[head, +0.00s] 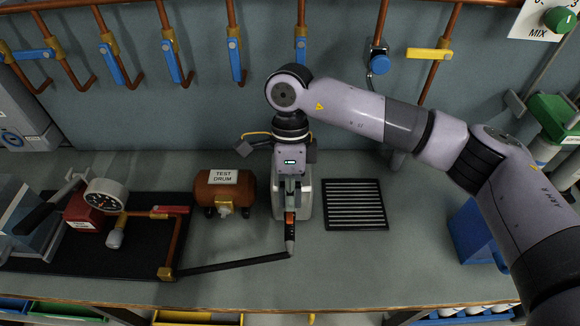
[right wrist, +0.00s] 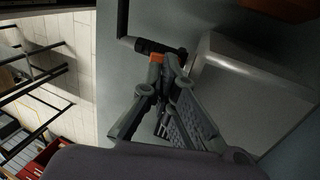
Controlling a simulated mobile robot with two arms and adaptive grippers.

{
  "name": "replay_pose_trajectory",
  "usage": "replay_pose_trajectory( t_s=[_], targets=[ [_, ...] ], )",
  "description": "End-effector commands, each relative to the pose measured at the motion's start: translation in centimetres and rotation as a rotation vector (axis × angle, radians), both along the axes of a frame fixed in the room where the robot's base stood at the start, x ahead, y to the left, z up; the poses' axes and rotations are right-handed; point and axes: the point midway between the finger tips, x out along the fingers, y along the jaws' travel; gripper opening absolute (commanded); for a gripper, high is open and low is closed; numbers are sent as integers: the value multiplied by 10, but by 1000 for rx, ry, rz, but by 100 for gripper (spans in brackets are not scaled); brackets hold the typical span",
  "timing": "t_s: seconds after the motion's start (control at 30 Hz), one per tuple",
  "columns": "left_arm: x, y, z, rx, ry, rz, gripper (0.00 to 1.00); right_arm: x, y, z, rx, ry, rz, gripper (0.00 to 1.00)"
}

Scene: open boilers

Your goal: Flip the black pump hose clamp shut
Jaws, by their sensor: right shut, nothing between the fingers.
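A black hose (head: 235,264) runs from the pump's black tray to the right along the bench. At its end is a dark fitting (head: 290,246) with an orange part (head: 290,218). In the right wrist view the black fitting (right wrist: 152,46) and the orange part (right wrist: 157,58) lie right at my fingertips. I cannot make out the clamp's lever or whether it is open. My right gripper (head: 290,207) points down over this fitting, shut and empty; its fingers also show in the right wrist view (right wrist: 166,68). Whether they touch the fitting is unclear. My left gripper is not in view.
A white container (head: 305,200) stands close behind and right of my right gripper. A brown test drum (head: 224,190) is to the left, a black grille (head: 355,205) to the right. The tray (head: 125,250) holds a gauge (head: 105,196) and copper pipe. Pipes with blue levers line the wall.

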Motion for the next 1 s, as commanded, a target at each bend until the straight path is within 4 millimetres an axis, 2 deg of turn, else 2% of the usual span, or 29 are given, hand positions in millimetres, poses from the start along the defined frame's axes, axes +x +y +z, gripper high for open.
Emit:
replay_pose_trajectory(
  t_s=[0.03, 0.23, 0.63, 0.77, 1.0],
  targets=[
    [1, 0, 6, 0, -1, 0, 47, -3, 0, -3, 0, 3, 1, 0],
    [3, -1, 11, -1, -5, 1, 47, -6, 0, -19, 1, 0, 0, 0],
    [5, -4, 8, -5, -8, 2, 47, -7, 0, -23, 1, -5, 0, 0],
    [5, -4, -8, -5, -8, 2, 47, -8, 0, -31, 0, -50, 2, 0],
    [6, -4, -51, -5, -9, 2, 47, -11, 0, -42, 1, -201, 2, 0]
  ],
)
